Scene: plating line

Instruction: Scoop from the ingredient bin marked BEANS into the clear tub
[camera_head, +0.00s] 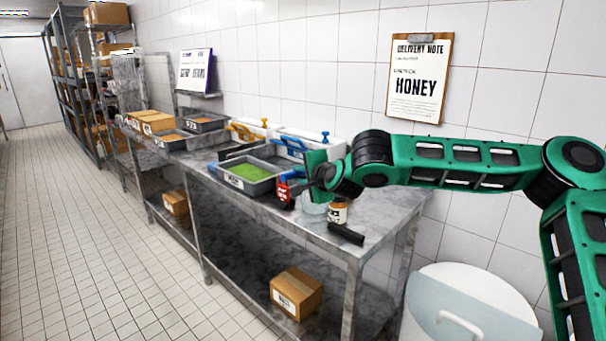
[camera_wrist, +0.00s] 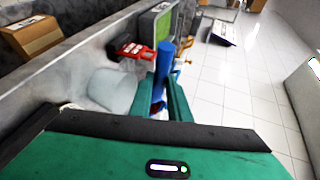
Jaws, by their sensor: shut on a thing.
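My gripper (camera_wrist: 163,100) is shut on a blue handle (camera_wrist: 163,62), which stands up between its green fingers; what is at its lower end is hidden. In the head view my gripper (camera_head: 316,178) is over the right part of the table. The clear tub (camera_wrist: 112,90) is on the table to the left of the fingers in the wrist view; it shows partly behind the arm in the head view (camera_head: 314,208). A grey bin (camera_head: 262,187) with green contents is left of the gripper; its front label is too small to read. I cannot make out a BEANS marking.
A red and black device (camera_head: 284,190) stands between the green-filled bin and the tub. More bins (camera_head: 203,122) and cardboard boxes (camera_head: 158,123) line the table's far left. The floor aisle is clear.

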